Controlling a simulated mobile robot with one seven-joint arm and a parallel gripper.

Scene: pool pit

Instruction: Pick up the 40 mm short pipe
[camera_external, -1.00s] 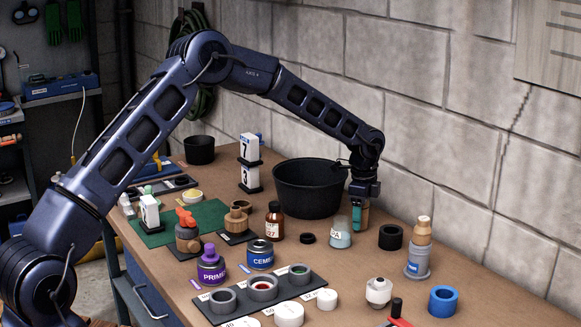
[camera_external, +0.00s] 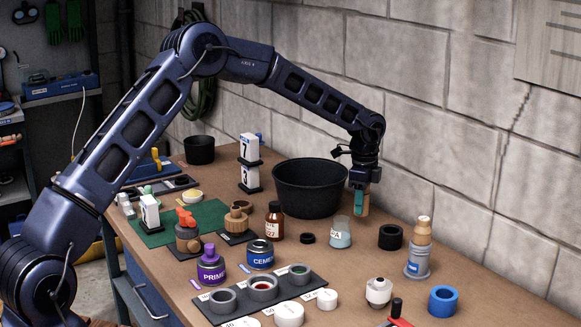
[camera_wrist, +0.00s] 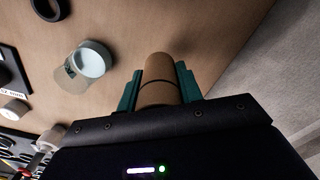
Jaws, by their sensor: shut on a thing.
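My gripper (camera_external: 361,200) is shut on a tan cylinder (camera_wrist: 159,82), which has a dark line around it. The teal fingers (camera_wrist: 159,90) press on its two sides in the wrist view. The gripper is above the far side of the table, just right of the large black bucket (camera_external: 309,190). Several grey pipe-like rings stand on a black tray (camera_external: 312,285) at the front, including a left one (camera_external: 222,301). I cannot read which piece is marked 40 mm.
A glass jar with pale contents (camera_external: 340,236) and a black ring (camera_external: 390,237) stand close to the gripper. A tan-topped grey fitting (camera_external: 419,264) and a blue ring (camera_external: 443,301) are further right. The block wall (camera_external: 450,120) is behind.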

